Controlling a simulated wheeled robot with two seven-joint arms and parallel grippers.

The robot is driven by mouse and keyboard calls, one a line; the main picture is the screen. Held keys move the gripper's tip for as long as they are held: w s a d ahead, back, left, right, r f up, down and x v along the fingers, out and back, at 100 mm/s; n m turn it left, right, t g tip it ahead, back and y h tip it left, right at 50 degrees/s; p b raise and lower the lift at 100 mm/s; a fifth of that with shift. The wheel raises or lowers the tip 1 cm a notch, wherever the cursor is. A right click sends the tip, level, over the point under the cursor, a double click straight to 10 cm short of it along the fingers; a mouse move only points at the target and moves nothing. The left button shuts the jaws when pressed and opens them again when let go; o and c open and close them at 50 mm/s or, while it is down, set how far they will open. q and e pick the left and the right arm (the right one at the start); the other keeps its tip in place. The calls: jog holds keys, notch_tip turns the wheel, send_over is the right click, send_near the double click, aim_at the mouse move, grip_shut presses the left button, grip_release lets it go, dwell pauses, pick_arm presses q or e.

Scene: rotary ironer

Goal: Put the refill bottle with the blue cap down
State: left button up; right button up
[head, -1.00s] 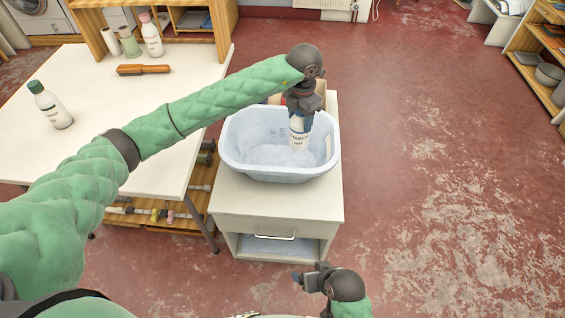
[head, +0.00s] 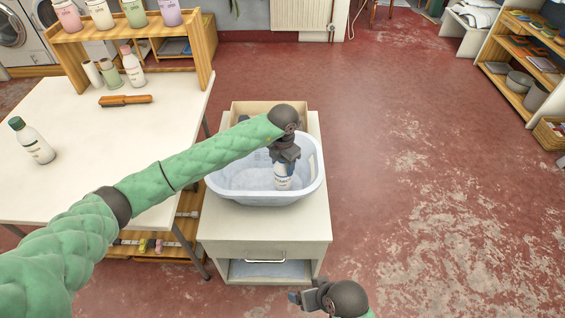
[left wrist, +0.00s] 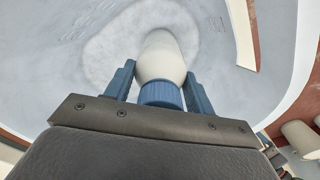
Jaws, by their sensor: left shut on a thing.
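The refill bottle (head: 284,180) is white with dark lettering and hangs upright, cap up, inside the pale blue basin (head: 222,188). My left gripper (head: 286,157) is above it, shut on its top end. In the left wrist view the bottle's blue cap (left wrist: 160,94) sits between the two blue fingers, with the white body (left wrist: 160,56) beyond it. The basin's pale floor (left wrist: 100,50) lies under the bottle; I cannot tell whether the base touches it. My right gripper (head: 303,298) is low at the front, away from the basin; its finger gap is unclear.
The basin stands on a white cabinet (head: 270,228) with a brown box (head: 262,106) behind it. The white table (head: 60,115) at left holds a green-capped bottle (head: 33,141), a wooden-handled tool (head: 125,100) and a pink-capped bottle (head: 132,68). Red floor at right is clear.

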jog(key=shift+f, duration=0.35)
pick_arm(q)
jog(key=o, duration=1.2)
jog(key=shift+o, duration=0.2)
pick_arm(e)
jog(key=shift+f, duration=0.2)
jog(key=shift+r, duration=0.1)
pick_arm(q)
jog(key=shift+r, duration=0.15)
notch_tip(320, 180, up, 2)
jog(key=shift+r+b, duration=0.15)
jog(key=shift+b, duration=0.2)
notch_tip(320, 180, up, 8)
jog(key=shift+r+b, duration=0.25)
jog(key=shift+b, duration=0.4)
jog(key=shift+r, duration=0.5)
pick_arm(e)
notch_tip(320, 180, down, 7)
jog(key=w+a+t, duration=0.1)
jog(key=shift+w+f, duration=0.15)
jog(key=shift+f, duration=0.05)
